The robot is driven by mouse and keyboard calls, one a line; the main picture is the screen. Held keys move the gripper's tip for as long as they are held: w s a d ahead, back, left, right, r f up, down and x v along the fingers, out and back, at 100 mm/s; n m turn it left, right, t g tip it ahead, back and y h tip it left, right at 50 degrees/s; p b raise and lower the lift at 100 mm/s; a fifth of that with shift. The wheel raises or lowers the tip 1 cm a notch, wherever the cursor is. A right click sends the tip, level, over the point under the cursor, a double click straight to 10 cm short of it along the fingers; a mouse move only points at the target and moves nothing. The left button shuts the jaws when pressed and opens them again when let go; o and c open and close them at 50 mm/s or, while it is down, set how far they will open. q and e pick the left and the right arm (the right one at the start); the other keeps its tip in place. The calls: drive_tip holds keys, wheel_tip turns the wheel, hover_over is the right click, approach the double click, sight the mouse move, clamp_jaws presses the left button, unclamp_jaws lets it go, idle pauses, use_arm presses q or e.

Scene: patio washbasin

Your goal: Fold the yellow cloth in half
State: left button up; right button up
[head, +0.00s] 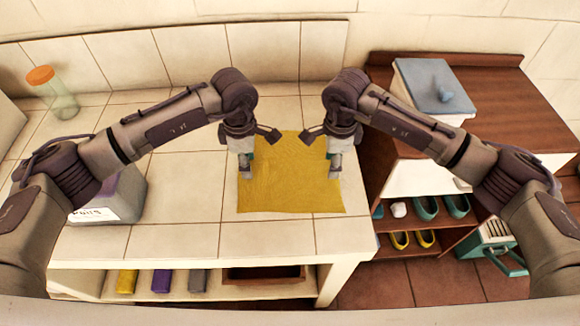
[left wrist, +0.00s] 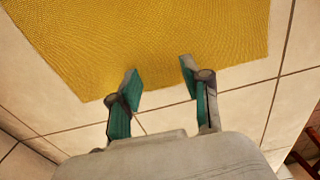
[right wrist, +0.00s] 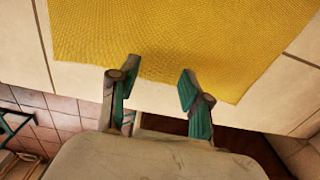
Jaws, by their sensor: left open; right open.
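The yellow cloth (head: 288,190) lies flat and spread out on the tiled counter, near its right end. It also shows in the left wrist view (left wrist: 150,45) and the right wrist view (right wrist: 180,40). My left gripper (head: 245,172) is over the cloth's left edge, open and empty; its fingertips show in the left wrist view (left wrist: 160,68). My right gripper (head: 335,172) is over the cloth's right edge, open and empty; its fingertips show in the right wrist view (right wrist: 158,70). I cannot tell whether the fingertips touch the cloth.
A jar with an orange lid (head: 52,92) stands at the back left. A grey container (head: 118,195) stands left, partly behind my left arm. A blue-lidded box (head: 433,88) sits on the brown cabinet right. Shoes (head: 425,208) fill its shelves. Counter in front of the cloth is clear.

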use_arm(q)
drive_tip(key=shift+f, duration=0.1)
use_arm(e)
drive_tip(key=shift+f, duration=0.1)
use_arm(q)
drive_tip(key=shift+f, duration=0.2)
use_arm(e)
drive_tip(key=shift+f, duration=0.2)
use_arm(q)
drive_tip(key=shift+r, duration=0.1)
drive_tip(key=shift+c, duration=0.4)
use_arm(e)
drive_tip(key=shift+r, duration=0.1)
drive_tip(key=shift+c, duration=0.4)
use_arm(q)
drive_tip(key=c, duration=0.4)
use_arm(e)
drive_tip(key=c, duration=0.4)
use_arm(q)
clamp_jaws()
use_arm(e)
clamp_jaws()
use_arm(q)
drive_tip(key=shift+s, duration=0.1)
use_arm(e)
drive_tip(key=shift+s, duration=0.15)
